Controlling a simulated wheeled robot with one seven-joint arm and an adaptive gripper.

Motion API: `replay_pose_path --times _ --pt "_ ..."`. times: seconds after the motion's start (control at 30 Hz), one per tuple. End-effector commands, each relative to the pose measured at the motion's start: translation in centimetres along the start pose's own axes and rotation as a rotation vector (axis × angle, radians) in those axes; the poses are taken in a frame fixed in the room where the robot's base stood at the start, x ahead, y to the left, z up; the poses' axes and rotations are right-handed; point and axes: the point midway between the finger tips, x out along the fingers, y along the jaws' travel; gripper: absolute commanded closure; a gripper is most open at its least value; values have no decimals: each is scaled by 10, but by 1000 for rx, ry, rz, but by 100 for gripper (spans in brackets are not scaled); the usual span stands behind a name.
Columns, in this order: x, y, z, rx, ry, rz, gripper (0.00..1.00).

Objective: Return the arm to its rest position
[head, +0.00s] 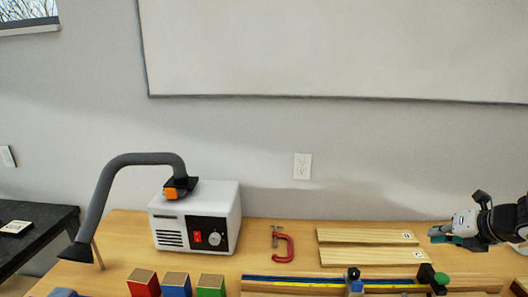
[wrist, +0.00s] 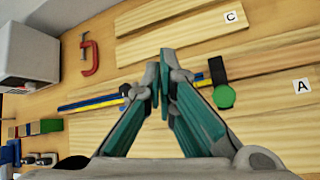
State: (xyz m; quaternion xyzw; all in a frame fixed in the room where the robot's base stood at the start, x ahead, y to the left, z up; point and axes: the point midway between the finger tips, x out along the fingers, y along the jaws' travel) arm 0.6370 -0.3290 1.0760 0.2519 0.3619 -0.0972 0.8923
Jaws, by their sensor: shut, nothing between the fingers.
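My gripper (head: 440,235) is at the right of the head view, above the right part of the wooden workbench (head: 130,228). In the wrist view its two teal fingers (wrist: 160,85) meet at the tips, with nothing between them. My arm reaches in from the right edge of the head view. Wooden boards marked C (wrist: 185,14) and A (wrist: 280,83) lie on the bench below the gripper.
A white fume extractor (head: 213,205) with a grey hose stands at the back left. A red clamp (head: 285,248) lies beside the boards. Red, blue and green blocks (head: 177,284) sit in front. A black-and-green clamp (head: 432,277) is below my gripper.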

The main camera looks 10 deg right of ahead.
Motion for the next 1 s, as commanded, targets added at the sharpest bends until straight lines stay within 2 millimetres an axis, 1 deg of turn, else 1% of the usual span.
replay_pose_path --times 0.03,0.07,0.1,0.13,0.17,0.2,0.27,0.3,0.37,0.4,0.47,0.5,0.57,0.6,0.67,0.7,0.8,0.83,0.9,1.0 --pt "-6 37 2 -161 19 45 100" --pt "-10 57 0 -265 35 72 100" --pt "-16 85 -5 -414 54 111 100" --pt "-21 105 -9 -529 67 139 100" --pt "-27 124 -15 -644 79 167 100" --pt "-36 148 -23 -799 94 206 100" --pt "-50 182 -38 -1032 111 264 100" --pt "-60 201 -49 -1186 121 300 100" --pt "-75 226 -67 -1418 132 355 100" --pt "-86 240 -79 -1573 136 390 100" --pt "-103 257 -98 -1804 141 440 100" --pt "-114 266 -110 -1958 142 472 100" --pt "-131 276 -127 -2188 143 516 100" --pt "-142 281 -138 -2342 143 542 100" --pt "-158 284 -154 -2570 143 579 100" --pt "-168 285 -162 -2720 143 598 100" --pt "-190 282 -180 -3061 151 634 100" --pt "-195 280 -183 3001 -148 -609 100" --pt "-205 276 -188 2832 -142 -549 100" --pt "-215 271 -192 2662 -143 -492 100"
